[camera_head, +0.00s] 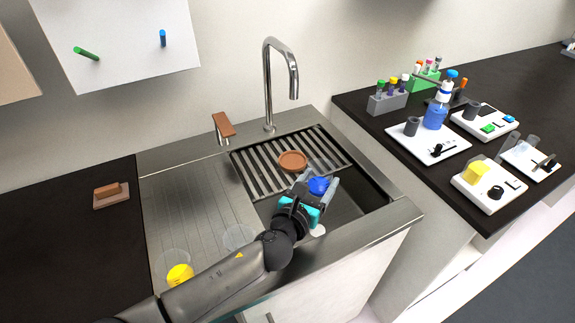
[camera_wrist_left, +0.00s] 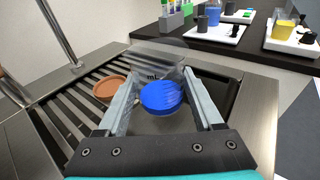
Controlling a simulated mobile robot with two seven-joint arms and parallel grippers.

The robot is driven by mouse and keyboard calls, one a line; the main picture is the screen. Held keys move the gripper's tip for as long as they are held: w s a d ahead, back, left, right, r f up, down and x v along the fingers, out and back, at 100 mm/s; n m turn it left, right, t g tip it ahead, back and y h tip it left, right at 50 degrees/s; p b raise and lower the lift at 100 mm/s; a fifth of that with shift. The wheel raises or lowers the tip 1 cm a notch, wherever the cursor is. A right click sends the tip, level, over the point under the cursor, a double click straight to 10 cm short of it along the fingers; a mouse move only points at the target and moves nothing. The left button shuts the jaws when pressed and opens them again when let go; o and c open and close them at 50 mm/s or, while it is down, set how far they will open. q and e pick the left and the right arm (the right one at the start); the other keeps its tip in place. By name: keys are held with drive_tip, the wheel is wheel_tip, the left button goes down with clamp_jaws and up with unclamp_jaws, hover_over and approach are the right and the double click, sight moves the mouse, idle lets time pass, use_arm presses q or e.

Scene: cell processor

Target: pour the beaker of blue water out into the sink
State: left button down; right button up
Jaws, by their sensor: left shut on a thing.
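My left gripper (camera_head: 314,192) is over the sink's right part, shut on a clear beaker with blue water (camera_head: 318,185). In the left wrist view the beaker (camera_wrist_left: 158,56) sits between the two fingers (camera_wrist_left: 160,86), with "mL" on its wall and the blue water (camera_wrist_left: 162,98) showing as a disc. I cannot tell how far the beaker is tilted. The sink (camera_head: 345,200) is a steel basin partly covered by a slatted rack (camera_head: 255,177). My gripper and arm hide part of the basin. My right gripper is not in view.
A brown dish (camera_head: 292,160) lies on the rack. The tall tap (camera_head: 268,85) stands behind. A beaker of yellow liquid (camera_head: 179,274) and an empty-looking clear beaker (camera_head: 240,237) stand left, near my arm. Lab devices and tube racks (camera_head: 388,102) fill the right counter.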

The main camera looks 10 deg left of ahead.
use_arm(q)
drive_tip(key=d+n, duration=0.1)
drive_tip(key=d+f+n+h+b, duration=0.1)
drive_tip(key=d, duration=0.1)
drive_tip(key=d+f+n+h+b, duration=0.1)
drive_tip(key=d, duration=0.1)
drive_tip(key=shift+s+d+f+n+g, duration=0.2)
drive_tip(key=shift+f+n+g, duration=0.05)
drive_tip(key=shift+n+g, duration=0.05)
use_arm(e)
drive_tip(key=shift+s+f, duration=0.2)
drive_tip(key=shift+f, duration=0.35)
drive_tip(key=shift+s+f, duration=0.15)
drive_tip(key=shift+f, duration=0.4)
use_arm(q)
drive_tip(key=shift+d+n+h+b, duration=0.2)
drive_tip(key=shift+n+h+b, duration=0.15)
drive_tip(key=shift+n, duration=0.75)
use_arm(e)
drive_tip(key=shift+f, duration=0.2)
use_arm(q)
drive_tip(key=shift+s+d+n+h, duration=0.15)
drive_tip(key=shift+n+h, duration=0.1)
drive_tip(key=shift+n, duration=0.75)
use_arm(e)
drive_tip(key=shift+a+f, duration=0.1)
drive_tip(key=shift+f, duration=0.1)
use_arm(q)
drive_tip(key=shift+b, duration=0.3)
